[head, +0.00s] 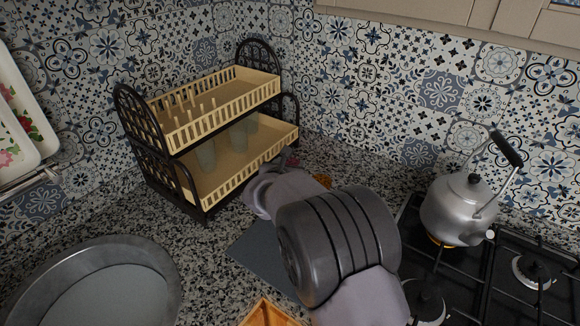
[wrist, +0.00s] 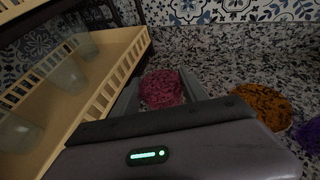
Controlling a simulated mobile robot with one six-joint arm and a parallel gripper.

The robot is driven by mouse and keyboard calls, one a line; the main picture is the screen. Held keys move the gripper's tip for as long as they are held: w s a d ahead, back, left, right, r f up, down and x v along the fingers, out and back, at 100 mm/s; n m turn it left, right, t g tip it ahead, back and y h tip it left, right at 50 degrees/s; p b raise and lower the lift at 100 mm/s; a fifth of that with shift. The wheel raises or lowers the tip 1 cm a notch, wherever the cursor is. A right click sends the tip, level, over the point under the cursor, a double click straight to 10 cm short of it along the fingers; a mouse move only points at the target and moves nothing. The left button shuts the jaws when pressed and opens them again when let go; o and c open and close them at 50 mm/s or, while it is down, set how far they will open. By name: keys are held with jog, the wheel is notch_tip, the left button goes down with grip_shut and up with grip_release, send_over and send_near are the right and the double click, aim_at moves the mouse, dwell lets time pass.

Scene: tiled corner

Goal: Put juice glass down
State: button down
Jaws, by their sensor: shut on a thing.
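My gripper (wrist: 163,92) is shut on a pink-red, mottled thing (wrist: 162,87), which I take for the juice glass. Only its upper part shows between the two fingers, and its base is hidden. I cannot tell whether it touches the counter. In the head view my gripper (head: 278,176) is low over the counter, just right of the dish rack (head: 229,185), and my arm hides most of what it holds. Pale translucent glasses (head: 239,138) stand on the rack's lower tier and also show in the wrist view (wrist: 68,76).
An orange thing (wrist: 262,104) and a purple thing (wrist: 308,136) are on the speckled counter right of my gripper. A kettle (head: 459,208) stands on the stove at the right. A round metal basin (head: 150,262) is at the lower left. The tiled wall is close behind.

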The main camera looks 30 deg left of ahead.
jog(key=shift+f, duration=0.15)
jog(key=c, duration=0.6)
grip_release()
